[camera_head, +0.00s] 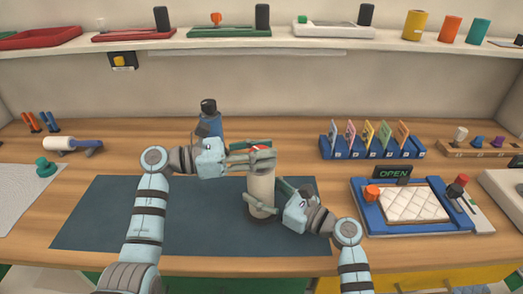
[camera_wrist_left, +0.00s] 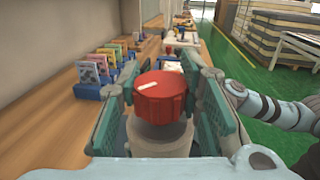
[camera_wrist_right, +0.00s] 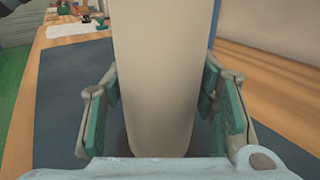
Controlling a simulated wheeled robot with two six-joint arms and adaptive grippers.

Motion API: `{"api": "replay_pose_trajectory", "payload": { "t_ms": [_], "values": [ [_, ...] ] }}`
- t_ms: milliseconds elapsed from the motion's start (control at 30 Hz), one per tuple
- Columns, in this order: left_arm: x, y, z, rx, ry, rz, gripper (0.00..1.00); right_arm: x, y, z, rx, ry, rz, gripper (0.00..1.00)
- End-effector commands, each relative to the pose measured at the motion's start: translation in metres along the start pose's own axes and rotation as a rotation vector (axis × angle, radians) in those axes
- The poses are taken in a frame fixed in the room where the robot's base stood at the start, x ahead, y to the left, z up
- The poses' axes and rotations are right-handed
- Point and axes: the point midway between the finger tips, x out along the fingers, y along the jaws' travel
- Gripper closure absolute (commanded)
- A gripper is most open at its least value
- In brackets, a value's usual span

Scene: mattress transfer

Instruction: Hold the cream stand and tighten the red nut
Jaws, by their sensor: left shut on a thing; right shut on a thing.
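The cream stand (camera_head: 261,188) is an upright cylinder on the dark mat, and it fills the middle of the right wrist view (camera_wrist_right: 152,75). The red nut (camera_wrist_left: 163,98), with a white mark on its top, sits on the stand's upper end. In the head view the nut is mostly hidden by the fingers. My left gripper (camera_head: 258,158) comes in from the left at the stand's top and is shut on the red nut. My right gripper (camera_head: 268,203) is shut on the stand's body lower down, with its green pads on both sides.
A dark mat (camera_head: 130,220) lies under the stand, its left part clear. A blue bottle-like thing (camera_head: 208,122) stands behind. A blue card rack (camera_head: 370,148) and a blue tray with a white quilted pad (camera_head: 400,204) are to the right. A shelf (camera_head: 240,43) runs along the back.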

Motion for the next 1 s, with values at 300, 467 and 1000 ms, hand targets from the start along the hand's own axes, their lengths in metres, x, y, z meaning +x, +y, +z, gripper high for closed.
{"api": "replay_pose_trajectory", "payload": {
  "t_ms": [300, 467, 1000],
  "values": [
    [-0.0013, 0.0019, -0.001, 0.0, 0.002, -0.046, 0.95, 0.0001, 0.0016, 0.0014, -0.004, -0.004, 0.006, 1.0],
    [-0.0014, 0.002, -0.001, 0.0, 0.002, -0.046, 0.95, 0.0001, 0.0016, 0.0013, -0.003, -0.004, 0.006, 1.0],
    [-0.0009, 0.0007, -0.0003, 0.0, 0.0, -0.05, 0.46, 0.0001, 0.0007, 0.0012, -0.002, -0.003, 0.003, 1.0]
  ]
}}
